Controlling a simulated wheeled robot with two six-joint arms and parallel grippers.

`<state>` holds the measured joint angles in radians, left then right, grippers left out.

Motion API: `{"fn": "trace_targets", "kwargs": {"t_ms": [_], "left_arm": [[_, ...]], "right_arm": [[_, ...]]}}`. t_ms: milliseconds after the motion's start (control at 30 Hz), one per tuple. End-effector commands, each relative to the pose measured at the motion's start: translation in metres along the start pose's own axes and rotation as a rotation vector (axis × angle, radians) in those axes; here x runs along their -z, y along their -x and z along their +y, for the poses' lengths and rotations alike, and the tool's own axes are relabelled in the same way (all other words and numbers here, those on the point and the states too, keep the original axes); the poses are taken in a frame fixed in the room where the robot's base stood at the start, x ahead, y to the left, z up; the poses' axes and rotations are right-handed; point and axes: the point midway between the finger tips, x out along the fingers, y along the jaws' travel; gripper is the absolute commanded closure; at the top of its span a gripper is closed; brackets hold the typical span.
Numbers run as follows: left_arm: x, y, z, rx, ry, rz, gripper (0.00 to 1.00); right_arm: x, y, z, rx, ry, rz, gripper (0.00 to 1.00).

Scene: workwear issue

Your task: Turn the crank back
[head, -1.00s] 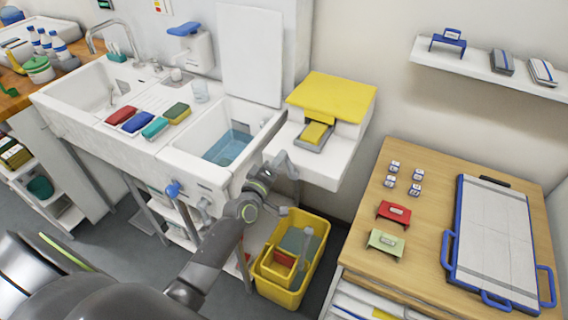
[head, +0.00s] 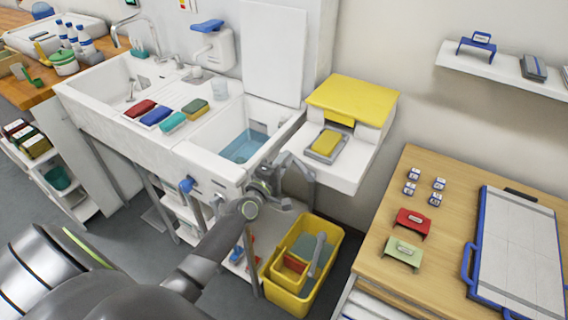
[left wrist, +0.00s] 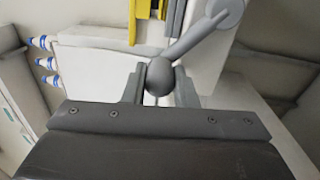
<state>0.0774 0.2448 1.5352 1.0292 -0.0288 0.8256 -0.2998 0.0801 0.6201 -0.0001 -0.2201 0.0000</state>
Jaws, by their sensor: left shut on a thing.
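The crank (left wrist: 203,36) is a grey lever with a round knob (left wrist: 160,76) at its end and a round hub at the top right of the left wrist view. My left gripper (left wrist: 160,88) is shut on the knob, with one finger on each side. In the head view my left gripper (head: 272,180) is at the front left of a white machine with a yellow lid (head: 350,98). A yellow pad on a grey plate (head: 326,145) lies before the machine's opening. My right gripper is not in view.
A sink with water (head: 240,148) is left of the machine. A yellow bucket (head: 325,268) stands on the floor below my gripper. A wooden table (head: 440,270) with small blocks and a blue-framed board is at the right.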

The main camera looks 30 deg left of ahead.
Motion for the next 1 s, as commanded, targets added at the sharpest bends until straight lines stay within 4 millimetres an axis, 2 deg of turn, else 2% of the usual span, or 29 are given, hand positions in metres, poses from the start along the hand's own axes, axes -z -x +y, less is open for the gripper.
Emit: {"fn": "trace_targets", "kwargs": {"t_ms": [33, 433, 467, 600, 867, 1000], "left_arm": [[-0.0001, 0.0004, -0.0049, 0.010, -0.003, -0.001, 1.00], [0.0001, 0.0011, -0.0065, 0.013, -0.006, -0.001, 1.00], [0.0001, 0.0011, -0.0066, 0.014, -0.006, -0.001, 0.71], [0.0002, 0.0010, -0.0054, 0.011, -0.005, -0.001, 0.53], [0.0005, 0.0011, -0.0034, 0.007, -0.004, 0.000, 0.53], [0.0008, 0.0081, -0.0038, 0.008, -0.004, 0.001, 0.53]], "right_arm": [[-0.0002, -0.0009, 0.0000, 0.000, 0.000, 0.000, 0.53], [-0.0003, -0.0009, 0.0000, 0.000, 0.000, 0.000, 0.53], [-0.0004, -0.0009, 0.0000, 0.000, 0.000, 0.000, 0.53], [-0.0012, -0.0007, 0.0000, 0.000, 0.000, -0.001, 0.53], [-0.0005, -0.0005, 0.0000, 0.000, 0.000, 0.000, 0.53], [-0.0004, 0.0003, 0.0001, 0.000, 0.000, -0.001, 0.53]]}}
